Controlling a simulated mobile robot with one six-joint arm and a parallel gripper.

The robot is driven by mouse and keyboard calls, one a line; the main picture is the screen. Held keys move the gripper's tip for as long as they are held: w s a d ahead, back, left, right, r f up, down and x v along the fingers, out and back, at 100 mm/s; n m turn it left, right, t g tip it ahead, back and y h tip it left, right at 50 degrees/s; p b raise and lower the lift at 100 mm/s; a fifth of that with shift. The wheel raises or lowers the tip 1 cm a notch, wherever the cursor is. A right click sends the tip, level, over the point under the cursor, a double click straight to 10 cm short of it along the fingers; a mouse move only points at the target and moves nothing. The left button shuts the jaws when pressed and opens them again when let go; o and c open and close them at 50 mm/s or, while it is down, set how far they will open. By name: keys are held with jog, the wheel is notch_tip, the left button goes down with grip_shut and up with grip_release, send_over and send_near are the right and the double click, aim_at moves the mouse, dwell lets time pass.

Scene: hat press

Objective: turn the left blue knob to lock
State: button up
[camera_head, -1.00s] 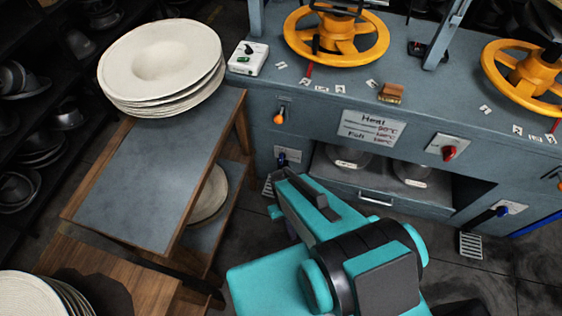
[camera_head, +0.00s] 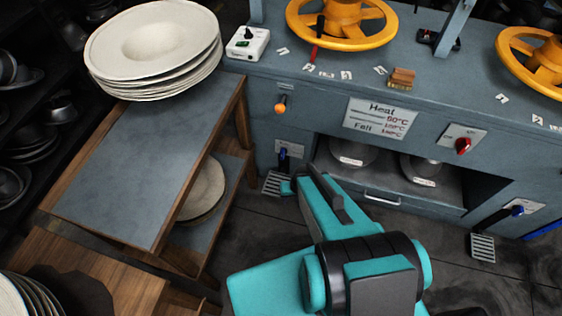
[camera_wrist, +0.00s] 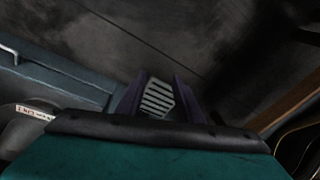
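The left blue knob (camera_head: 283,158) is a dark blue lever handle, hanging downward on a small pale plate at the lower left of the machine's front in the head view. My gripper (camera_wrist: 159,80) shows two dark purple fingers spread apart in the wrist view, with nothing held between them. A floor grate appears beyond the gap. In the head view my teal arm reaches toward the machine, its front end just below and right of the knob; the fingers are mostly hidden there. The knob cannot be made out in the wrist view.
The slatted grate (camera_head: 275,184) lies below the left knob. A wooden cart (camera_head: 140,180) bearing stacked pale hats (camera_head: 155,50) stands at left. An orange-tipped switch (camera_head: 281,104) is above the knob. A second blue knob (camera_head: 512,212) is at right, beyond an open shelf with metal pans.

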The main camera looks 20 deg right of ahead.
jog(key=w+d+f+m+t+h+b, duration=0.1)
jog(key=w+d+f+t+b, duration=0.1)
jog(key=w+d+t+b, duration=0.25)
jog(key=w+d+f+m+t+h+b, duration=0.1)
jog(key=w+d+f+m+h+b, duration=0.15)
jog(key=w+d, duration=0.45)
jog(key=w+d+m+t+h+b, duration=0.15)
jog(key=d+h+b, duration=0.35)
jog(key=d, duration=1)
jog(key=s+d+r+m+g+h+b, duration=0.1)
jog(key=s+d+m+h+b, duration=0.2)
jog(key=d, duration=0.9)
jog(key=s+d+r+m+g+h+b, duration=0.2)
jog(key=s+d+m+h+b, duration=0.2)
jog(key=s+d+h+b, duration=0.3)
jog(key=s+d+b, duration=0.1)
jog(key=s+d, duration=0.3)
jog(key=shift+d+r, duration=0.2)
jog(key=shift+d, duration=0.15)
jog(key=shift+s+a, duration=0.1)
jog(key=shift+s, duration=0.2)
